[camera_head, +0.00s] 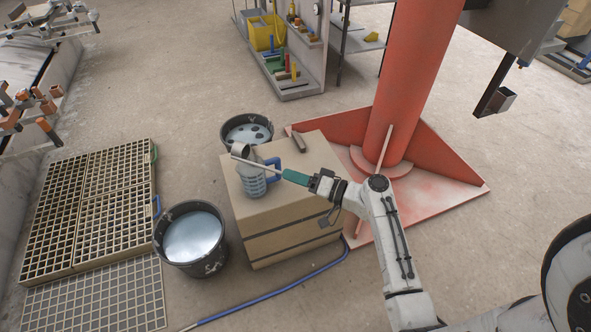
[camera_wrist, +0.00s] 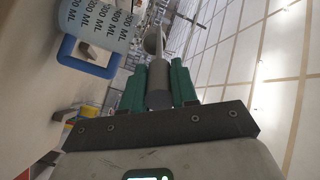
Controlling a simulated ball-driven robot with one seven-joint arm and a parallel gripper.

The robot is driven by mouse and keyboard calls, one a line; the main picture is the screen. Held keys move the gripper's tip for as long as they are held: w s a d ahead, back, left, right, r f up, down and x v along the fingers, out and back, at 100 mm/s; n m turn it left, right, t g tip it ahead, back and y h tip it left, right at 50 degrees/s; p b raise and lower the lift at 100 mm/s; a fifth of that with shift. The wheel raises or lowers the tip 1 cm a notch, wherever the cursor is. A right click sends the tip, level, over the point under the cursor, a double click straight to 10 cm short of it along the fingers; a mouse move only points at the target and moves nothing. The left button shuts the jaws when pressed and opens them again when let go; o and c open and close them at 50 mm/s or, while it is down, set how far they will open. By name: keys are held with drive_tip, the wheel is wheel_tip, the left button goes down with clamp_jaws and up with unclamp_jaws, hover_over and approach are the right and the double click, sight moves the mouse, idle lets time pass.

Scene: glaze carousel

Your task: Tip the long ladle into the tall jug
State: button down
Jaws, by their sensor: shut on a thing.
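The tall jug (camera_head: 252,184), pale blue with a blue handle, stands upright on a cardboard box. In the wrist view the jug (camera_wrist: 98,18), with ML markings, is at the upper left, beside the ladle. My gripper (camera_head: 291,176) has green fingers and is right of the jug. In the wrist view my gripper (camera_wrist: 159,82) is shut on the grey grip of the long ladle (camera_wrist: 160,98). The ladle's bowl (camera_head: 241,150) is over or just beyond the jug's mouth; I cannot tell which. The bowl looks tilted; its contents are hidden.
The cardboard box (camera_head: 285,215) has a small dark item (camera_head: 299,143) at its back. Black buckets of pale liquid stand left (camera_head: 193,240) and behind (camera_head: 246,132). A red column (camera_head: 410,75) rises behind my arm. A blue hose (camera_head: 270,295) crosses the floor.

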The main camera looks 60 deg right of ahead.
drive_tip(key=shift+w+r+g+p, duration=0.1)
drive_tip(key=shift+r+g+p, duration=0.2)
drive_tip(key=shift+r+p, duration=0.8)
drive_tip(key=r+g+p, duration=0.1)
drive_tip(key=p, duration=0.3)
drive_tip(key=w+r+g+p, duration=0.1)
drive_tip(key=r+p, duration=0.1)
drive_tip(key=p, duration=0.3)
drive_tip(key=r+g+p, duration=0.1)
drive_tip(key=r+p, duration=0.1)
drive_tip(key=p, duration=0.3)
drive_tip(key=shift+w+a+r+h, duration=0.2)
drive_tip(key=shift+w+h, duration=0.1)
drive_tip(key=shift+w, duration=0.1)
drive_tip(key=w+a+r+g+h+p, duration=0.1)
drive_tip(key=w+r+g+p, duration=0.2)
drive_tip(key=w+r+g, duration=0.2)
drive_tip(key=w+a+r+g+h+p, duration=0.1)
drive_tip(key=w+r+g, duration=0.5)
drive_tip(key=w, duration=0.6)
drive_tip(key=shift+a+r+g+h+p, duration=0.25)
drive_tip(key=shift+a+g+p, duration=0.4)
drive_tip(key=shift+g+p, duration=0.6)
drive_tip(key=shift+w, duration=0.1)
